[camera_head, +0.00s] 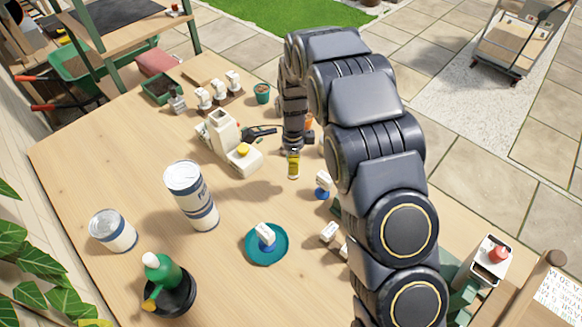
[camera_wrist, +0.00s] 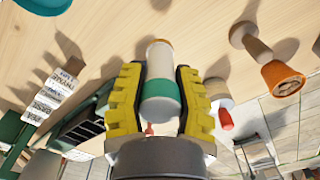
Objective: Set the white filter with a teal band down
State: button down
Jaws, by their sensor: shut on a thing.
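My gripper (camera_wrist: 159,72) is shut on the white filter with a teal band (camera_wrist: 160,92). In the head view my gripper (camera_head: 293,163) points down over the middle of the table, right of the white machine with a yellow button (camera_head: 226,140). Whether the filter touches the table is not clear.
A teal saucer (camera_head: 266,254) bears a small white-and-blue piece. A similar piece (camera_head: 322,185) stands nearer my gripper.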

jog(key=w+f, duration=0.2)
jog(key=f, duration=0.1)
jog(key=shift+w+a+f, duration=0.15)
jog(key=shift+w+a, duration=0.05)
jog(key=shift+w, duration=0.05)
jog(key=shift+f, duration=1.3)
jog(key=c, duration=0.8)
grip_release()
jog(key=shift+f, duration=0.15)
